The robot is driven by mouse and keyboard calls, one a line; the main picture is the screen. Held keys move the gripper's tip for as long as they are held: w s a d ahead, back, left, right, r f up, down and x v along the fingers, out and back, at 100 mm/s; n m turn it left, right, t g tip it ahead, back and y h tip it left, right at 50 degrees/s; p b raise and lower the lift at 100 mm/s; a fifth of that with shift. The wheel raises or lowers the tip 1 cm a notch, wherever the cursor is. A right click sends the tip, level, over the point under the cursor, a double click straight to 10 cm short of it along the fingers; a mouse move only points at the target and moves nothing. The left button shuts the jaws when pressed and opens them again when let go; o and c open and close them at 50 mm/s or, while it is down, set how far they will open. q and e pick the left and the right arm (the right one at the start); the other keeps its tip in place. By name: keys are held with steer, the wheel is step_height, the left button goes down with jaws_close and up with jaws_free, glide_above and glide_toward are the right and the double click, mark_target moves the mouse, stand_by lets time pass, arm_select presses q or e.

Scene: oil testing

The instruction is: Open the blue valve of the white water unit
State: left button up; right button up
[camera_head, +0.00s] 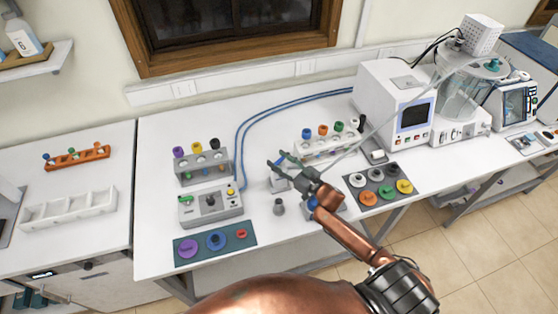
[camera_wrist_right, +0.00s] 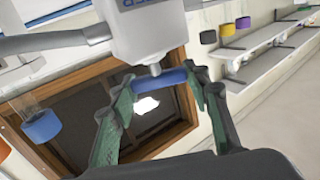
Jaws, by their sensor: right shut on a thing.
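The white water unit (camera_wrist_right: 145,30) fills the upper middle of the right wrist view, with dark lettering on its side. Its blue valve (camera_wrist_right: 168,78) is a short bar on a grey stem below the unit. My right gripper (camera_wrist_right: 160,88) has its green-padded fingers on either side of the valve and is shut on it. In the head view my right gripper (camera_head: 279,161) is above the middle of the table, by a small white body (camera_head: 278,184). My left gripper is not in view.
A grey control box (camera_head: 210,208) and a vial rack (camera_head: 202,166) stand left of my gripper. A grey mat with coloured discs (camera_head: 380,176) lies to the right. Another vial rack (camera_head: 330,146) stands behind. A teal mat (camera_head: 246,229) lies at the front edge.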

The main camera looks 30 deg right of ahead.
mark_target(279, 160)
steer(key=o, duration=1.2)
steer(key=shift+c, duration=0.2)
steer(key=shift+r, duration=0.1)
step_height(279, 160, up, 10)
steer(key=shift+f, duration=0.1)
